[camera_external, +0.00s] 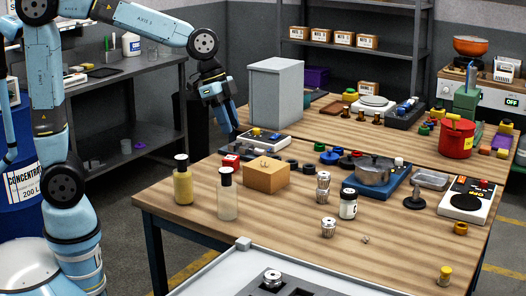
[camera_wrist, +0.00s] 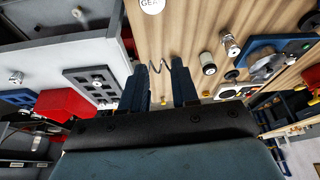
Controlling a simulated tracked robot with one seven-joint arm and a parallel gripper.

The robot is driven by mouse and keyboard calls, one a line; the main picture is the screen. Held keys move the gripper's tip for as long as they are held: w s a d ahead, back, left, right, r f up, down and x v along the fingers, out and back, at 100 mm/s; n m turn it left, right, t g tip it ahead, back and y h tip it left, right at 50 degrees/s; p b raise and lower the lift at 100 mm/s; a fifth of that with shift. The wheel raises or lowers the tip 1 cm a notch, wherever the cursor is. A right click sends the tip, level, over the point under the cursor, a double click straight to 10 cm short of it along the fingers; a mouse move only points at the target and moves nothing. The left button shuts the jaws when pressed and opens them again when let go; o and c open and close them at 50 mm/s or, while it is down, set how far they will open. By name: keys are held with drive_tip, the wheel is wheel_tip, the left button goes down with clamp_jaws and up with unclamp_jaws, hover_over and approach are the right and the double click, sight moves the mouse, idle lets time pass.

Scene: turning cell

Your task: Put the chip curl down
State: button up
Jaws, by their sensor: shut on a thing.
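My gripper (camera_wrist: 166,72) shows in the wrist view with its two dark blue fingers a little apart. A thin, dark, springy metal curl, the chip curl (camera_wrist: 163,65), spans the gap between the fingertips. In the external view my gripper (camera_external: 232,134) hangs fingers-down near the left edge of the wooden table, beside a tall grey box. The curl is too small to make out there. A small light-coloured bit (camera_external: 365,239) lies on the table's front part; I cannot tell what it is.
The grey box (camera_external: 275,93), a cardboard box (camera_external: 266,177) and two bottles (camera_external: 227,197) stand on the table's left side. A pale tray with dark recesses (camera_external: 215,285) is in front.

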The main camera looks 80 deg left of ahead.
drive_tip(key=w+a+m, duration=0.1)
drive_tip(key=a, duration=1.7)
hover_over(272, 163)
drive_tip(key=s+a, duration=0.1)
drive_tip(key=s, duration=0.1)
drive_tip(key=f, duration=1.4)
drive_tip(key=shift+w+a, duration=0.15)
drive_tip(key=shift+w, duration=0.1)
drive_tip(key=shift+w+f+h, duration=0.25)
drive_tip(key=shift+f+h, duration=0.05)
drive_tip(key=shift+f, duration=1.7)
drive_tip(key=shift+s+f, duration=0.1)
drive_tip(key=shift+f, duration=0.2)
